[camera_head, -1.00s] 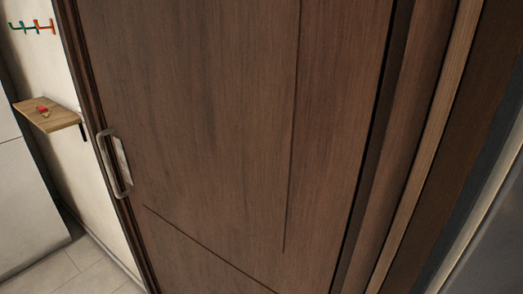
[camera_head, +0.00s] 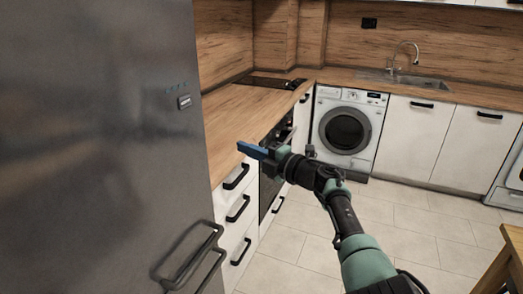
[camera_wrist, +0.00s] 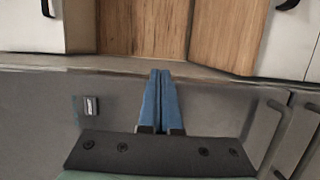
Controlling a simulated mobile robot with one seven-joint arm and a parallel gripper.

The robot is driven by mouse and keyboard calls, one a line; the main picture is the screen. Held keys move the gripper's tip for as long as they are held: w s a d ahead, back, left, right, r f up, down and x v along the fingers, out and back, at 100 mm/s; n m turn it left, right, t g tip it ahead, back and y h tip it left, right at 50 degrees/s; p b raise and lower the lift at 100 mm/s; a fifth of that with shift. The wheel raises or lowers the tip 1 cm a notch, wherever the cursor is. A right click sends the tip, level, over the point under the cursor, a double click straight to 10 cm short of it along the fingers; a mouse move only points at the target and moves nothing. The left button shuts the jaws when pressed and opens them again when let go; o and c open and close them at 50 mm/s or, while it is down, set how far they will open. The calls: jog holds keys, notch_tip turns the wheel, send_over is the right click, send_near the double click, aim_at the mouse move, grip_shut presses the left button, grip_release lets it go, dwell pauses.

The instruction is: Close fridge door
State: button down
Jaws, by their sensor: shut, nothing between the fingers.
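The grey metal fridge (camera_head: 100,130) fills the left of the head view, with a small badge on its upper door and a bar handle (camera_head: 190,255) low at its right edge. A second handle starts just below it. In the wrist view the fridge front (camera_wrist: 215,105) spans the picture, with the badge at left and two handles (camera_wrist: 262,135) at right. I cannot tell whether its door is fully closed. My gripper (camera_head: 241,147) is shut and empty, its blue fingers beside the fridge's right edge in the head view. The fingers (camera_wrist: 160,75) lie together in the wrist view.
A wooden counter (camera_head: 240,115) with white drawers (camera_head: 235,210) and an oven runs behind my gripper. A washing machine (camera_head: 346,130) and white cabinets (camera_head: 425,140) line the back. A wooden table corner (camera_head: 505,255) is at lower right. The tiled floor between is clear.

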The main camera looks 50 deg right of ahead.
jog(key=shift+s+d+b, duration=0.7)
jog(key=shift+d+b, duration=0.2)
jog(key=shift+b, duration=1.1)
jog(key=shift+s+d+b, duration=0.65)
jog(key=shift+d+b, duration=0.25)
jog(key=shift+b, duration=1.1)
jog(key=shift+r, duration=0.1)
